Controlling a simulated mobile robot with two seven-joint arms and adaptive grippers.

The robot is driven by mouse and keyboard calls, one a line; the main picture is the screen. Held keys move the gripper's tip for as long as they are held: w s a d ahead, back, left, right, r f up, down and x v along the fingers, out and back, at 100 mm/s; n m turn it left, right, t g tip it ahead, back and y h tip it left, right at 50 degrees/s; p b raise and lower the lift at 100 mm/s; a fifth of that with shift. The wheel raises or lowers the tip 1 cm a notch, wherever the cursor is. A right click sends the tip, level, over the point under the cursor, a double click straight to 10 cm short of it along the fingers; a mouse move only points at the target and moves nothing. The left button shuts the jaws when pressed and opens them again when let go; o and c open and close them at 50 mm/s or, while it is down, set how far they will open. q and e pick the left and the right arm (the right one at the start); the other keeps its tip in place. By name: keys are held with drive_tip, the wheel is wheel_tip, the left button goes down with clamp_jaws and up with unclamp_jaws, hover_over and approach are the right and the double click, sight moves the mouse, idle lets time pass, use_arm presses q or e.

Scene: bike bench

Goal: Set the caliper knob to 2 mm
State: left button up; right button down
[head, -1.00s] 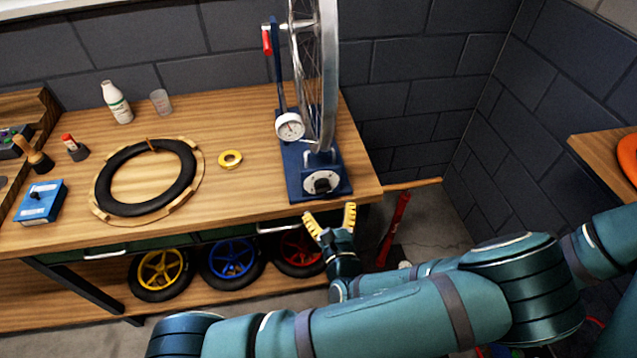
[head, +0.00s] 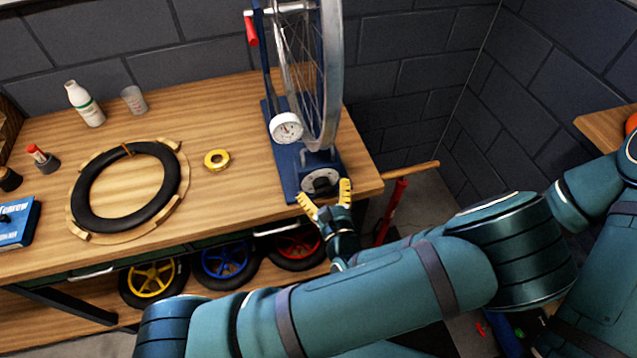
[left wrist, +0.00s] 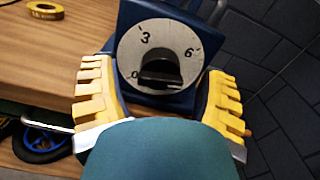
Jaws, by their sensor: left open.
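The caliper knob (left wrist: 160,68) is a black knob on a round pale dial (left wrist: 178,40) at the front of the blue truing stand (head: 285,170). In the left wrist view the dial shows 0, 3 and 6, and the knob's narrow end lies toward the 0 at left. The dial also shows in the head view (head: 321,181). My left gripper (head: 325,194) is open and empty just in front of the dial. Its yellow ridged fingers (left wrist: 160,95) stand left and right of the knob, apart from it. My right gripper is not in view.
A wheel (head: 328,80) stands upright in the stand, with a white gauge (head: 286,127) beside it. Yellow tape (head: 217,160) and a black tyre ring (head: 83,212) lie on the wooden bench to the left. A red post (head: 392,210) stands right of the bench.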

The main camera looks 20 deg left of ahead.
use_arm(q)
drive_tip(key=shift+w, duration=0.1)
idle(0.3)
drive_tip(key=c, duration=1.2)
